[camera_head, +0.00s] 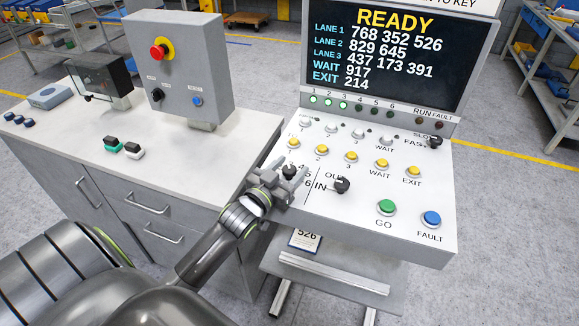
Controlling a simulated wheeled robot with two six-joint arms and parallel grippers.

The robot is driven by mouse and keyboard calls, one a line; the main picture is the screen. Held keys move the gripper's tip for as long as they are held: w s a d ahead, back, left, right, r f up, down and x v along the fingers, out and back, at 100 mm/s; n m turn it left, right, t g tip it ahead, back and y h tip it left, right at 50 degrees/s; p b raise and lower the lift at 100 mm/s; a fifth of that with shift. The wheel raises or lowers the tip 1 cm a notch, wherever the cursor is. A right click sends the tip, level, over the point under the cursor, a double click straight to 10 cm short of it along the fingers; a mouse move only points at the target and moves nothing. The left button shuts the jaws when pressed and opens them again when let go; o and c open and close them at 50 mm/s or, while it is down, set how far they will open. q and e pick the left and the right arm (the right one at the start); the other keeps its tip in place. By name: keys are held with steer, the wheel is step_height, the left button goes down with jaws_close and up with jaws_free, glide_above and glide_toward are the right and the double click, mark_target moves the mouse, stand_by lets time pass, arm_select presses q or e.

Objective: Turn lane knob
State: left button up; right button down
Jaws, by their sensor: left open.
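The lane knob (289,172) is a black rotary knob at the left of the sloping console panel (420,232). My left gripper (289,178) is over this knob, with its open fingers on either side of it. I cannot tell whether the fingers touch it. The gripper hides most of the lane numbers; a 6 shows beside it. The IN/OUT knob (341,185) stands just to the right. The screen (385,55) reads READY, with numbers for lanes 1 to 3, WAIT and EXIT. My right gripper is not in view.
Yellow buttons (351,157) stand behind the knobs. A green GO button (386,207) and a blue FAULT button (431,219) sit at the front right. A grey box with a red emergency stop (159,50) stands on the white cabinet at left.

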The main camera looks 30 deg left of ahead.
arm_select(q)
steer(key=shift+w, duration=0.15)
steer(key=shift+c, duration=0.3)
steer(key=c, duration=0.9)
steer(key=shift+n+y+p, duration=0.35)
steer(key=shift+n+y, duration=0.05)
steer(key=shift+y, duration=0.3)
steer(key=shift+f+n+y, duration=0.1)
steer(key=shift+n+y, duration=0.2)
steer(key=shift+y, duration=0.1)
steer(key=n+y+b, duration=0.1)
steer(key=b, duration=0.1)
steer(key=n+y+b, duration=0.1)
steer(key=y+b, duration=0.1)
steer(key=shift+d+f+g, duration=0.1)
steer(key=shift+f+g, duration=0.1)
steer(key=shift+g, duration=0.1)
steer(key=shift+r+n+g+y+b, duration=0.2)
steer(key=shift+n+g+y+b, duration=0.2)
steer(key=shift+n+y+b, duration=0.45)
steer(key=shift+y, duration=0.25)
steer(key=o, duration=1)
steer(key=shift+m, duration=0.25)
steer(key=shift+c, duration=0.2)
